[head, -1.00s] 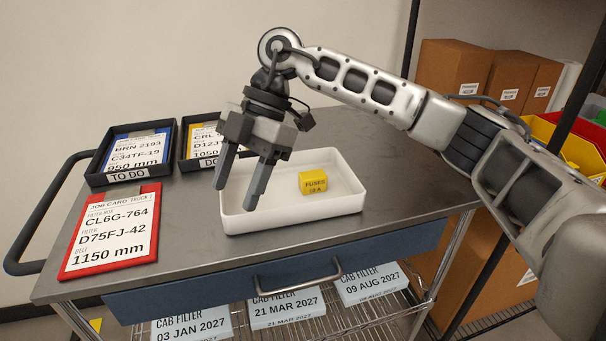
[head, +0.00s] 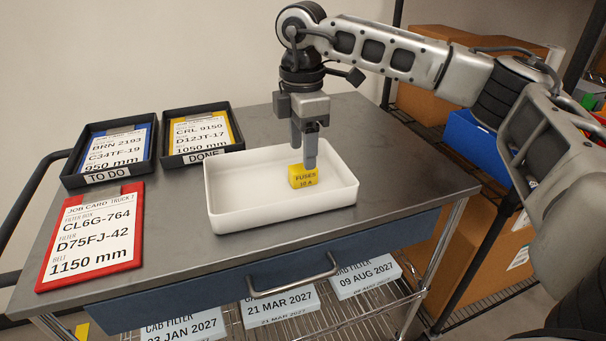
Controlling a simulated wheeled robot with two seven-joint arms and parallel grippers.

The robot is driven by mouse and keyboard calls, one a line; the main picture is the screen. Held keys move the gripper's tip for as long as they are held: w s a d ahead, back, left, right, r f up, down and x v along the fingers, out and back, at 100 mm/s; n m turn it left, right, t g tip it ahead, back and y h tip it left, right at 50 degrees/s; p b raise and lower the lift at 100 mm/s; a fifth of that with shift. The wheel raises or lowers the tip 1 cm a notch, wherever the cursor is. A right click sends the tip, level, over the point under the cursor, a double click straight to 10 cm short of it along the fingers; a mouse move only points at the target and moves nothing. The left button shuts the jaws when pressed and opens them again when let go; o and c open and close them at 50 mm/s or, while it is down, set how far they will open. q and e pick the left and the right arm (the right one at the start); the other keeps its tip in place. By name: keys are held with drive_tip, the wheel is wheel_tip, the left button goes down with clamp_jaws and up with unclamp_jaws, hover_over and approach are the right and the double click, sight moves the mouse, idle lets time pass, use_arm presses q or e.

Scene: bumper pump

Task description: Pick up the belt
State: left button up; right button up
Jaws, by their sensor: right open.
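I see no belt in this view; the word BELT with 1150 mm is printed on the red-framed job card (head: 93,236) at the cart's left. My right gripper (head: 304,154) is open and points down over the white tray (head: 225,207). Its fingers are right at the yellow fuses box (head: 303,178), which sits inside the tray. The front finger overlaps the box's top edge in the picture; I cannot tell whether it touches. My left gripper is out of view.
The grey cart top (head: 400,165) is clear right of the tray. A TO DO tray (head: 110,150) and a DONE tray (head: 200,135) hold cards at the back left. Below are a blue drawer (head: 200,282) and cab filter boxes (head: 280,305). Shelving with cartons (head: 440,112) stands right.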

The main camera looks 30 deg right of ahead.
sight(303, 175)
drive_tip(key=shift+w+d+f, duration=0.15)
drive_tip(key=shift+f, duration=2.6)
drive_tip(key=c, duration=1.1)
